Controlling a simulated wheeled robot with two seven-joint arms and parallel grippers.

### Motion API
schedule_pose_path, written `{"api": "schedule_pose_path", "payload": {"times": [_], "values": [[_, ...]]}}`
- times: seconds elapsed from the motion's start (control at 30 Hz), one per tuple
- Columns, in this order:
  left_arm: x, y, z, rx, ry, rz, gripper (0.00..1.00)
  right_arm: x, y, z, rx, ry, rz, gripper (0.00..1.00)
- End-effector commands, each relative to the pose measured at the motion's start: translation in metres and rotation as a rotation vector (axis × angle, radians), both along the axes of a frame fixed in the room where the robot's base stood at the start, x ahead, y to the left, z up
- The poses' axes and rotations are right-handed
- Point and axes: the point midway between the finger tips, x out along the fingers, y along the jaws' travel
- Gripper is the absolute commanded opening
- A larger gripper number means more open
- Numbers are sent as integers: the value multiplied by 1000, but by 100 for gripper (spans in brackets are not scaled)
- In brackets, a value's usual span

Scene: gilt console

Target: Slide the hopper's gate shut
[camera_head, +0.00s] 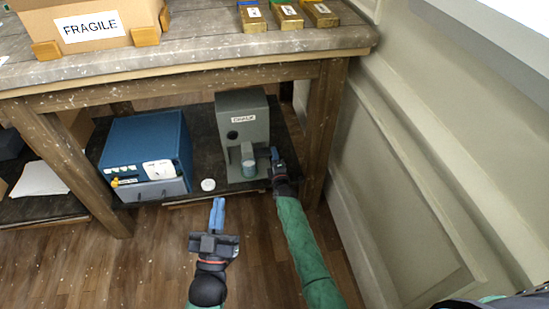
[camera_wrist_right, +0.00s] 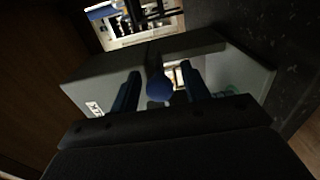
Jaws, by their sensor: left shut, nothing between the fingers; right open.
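The hopper (camera_head: 256,105) is a tall grey box with a white label and a dark round hole, standing on the dark lower shelf under the table. A blue-grey cup-like piece (camera_head: 249,168) sits at its low front. My right gripper (camera_head: 276,156) is at the hopper's right front side. In the right wrist view its open blue fingers (camera_wrist_right: 162,92) stand either side of a round blue knob (camera_wrist_right: 159,86) in front of the grey hopper body (camera_wrist_right: 110,75); contact cannot be told. The gate itself is not clearly visible. My left gripper (camera_head: 217,213) is shut and empty, in front of the shelf.
A blue box (camera_head: 148,140) with a grey front drawer stands left of the hopper. A white round lid (camera_head: 208,184) lies between them. A table leg (camera_head: 322,130) rises close right of my right gripper. The tabletop (camera_head: 200,48) hangs over the shelf.

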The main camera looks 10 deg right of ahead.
Motion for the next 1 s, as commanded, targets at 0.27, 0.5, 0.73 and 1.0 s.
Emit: {"api": "schedule_pose_path", "payload": {"times": [0.27, 0.5, 0.73, 1.0], "values": [[-4, 2, 18, -15, -59, 3, 0, 9, 0, -1, 0, 1, 0, 46], [-4, 2, 19, -15, -63, 3, 0, 9, 0, 0, 0, 1, 0, 46], [-4, 2, 20, -14, -64, 3, 0, 9, 0, 0, 0, 1, 0, 7], [-3, 2, 19, -14, -56, 2, 0, 9, 1, 0, 1, 1, 0, 0]]}}
